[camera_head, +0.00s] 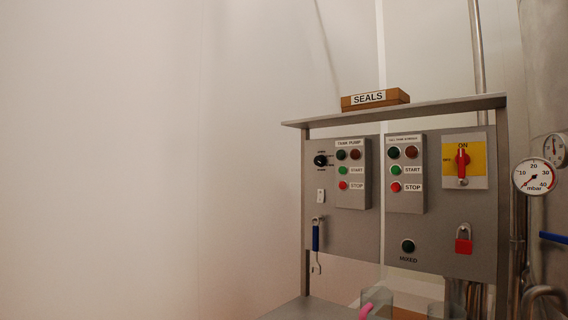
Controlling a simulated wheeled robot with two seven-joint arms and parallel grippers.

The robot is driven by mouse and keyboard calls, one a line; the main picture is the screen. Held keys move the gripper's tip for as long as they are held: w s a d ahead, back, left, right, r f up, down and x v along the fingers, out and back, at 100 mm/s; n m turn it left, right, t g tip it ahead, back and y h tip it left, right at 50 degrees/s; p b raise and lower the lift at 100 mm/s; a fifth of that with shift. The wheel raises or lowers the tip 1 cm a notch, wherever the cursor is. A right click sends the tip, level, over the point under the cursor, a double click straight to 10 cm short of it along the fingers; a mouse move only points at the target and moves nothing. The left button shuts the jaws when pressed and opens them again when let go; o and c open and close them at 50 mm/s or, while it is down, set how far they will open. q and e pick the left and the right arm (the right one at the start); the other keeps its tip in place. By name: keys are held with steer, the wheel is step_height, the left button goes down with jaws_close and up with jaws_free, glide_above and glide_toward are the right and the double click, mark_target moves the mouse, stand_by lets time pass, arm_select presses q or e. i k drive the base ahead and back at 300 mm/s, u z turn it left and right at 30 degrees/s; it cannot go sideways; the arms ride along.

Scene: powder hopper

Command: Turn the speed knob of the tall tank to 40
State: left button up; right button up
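A small round black knob (320,160) with tiny markings around it sits at the left side of the grey control panel (345,235). Its markings are too small to read, so I cannot tell its setting or whether it is the tall tank's speed knob. To its right is a box labelled TANK PUMP (349,143) with lamps and START and STOP buttons. A second similar button box (405,207) has a small heading that I cannot read clearly. Neither of my grippers is in view.
A red switch (462,162) on a yellow plate and a red padlock (464,242) are at the right. A blue-handled tool (316,236) hangs below the knob. Pressure gauges (535,177) stand right of the panel. A SEALS box (375,99) lies on top. Bare wall fills the left.

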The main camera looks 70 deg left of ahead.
mark_target(321, 161)
steer(key=u, duration=2.3)
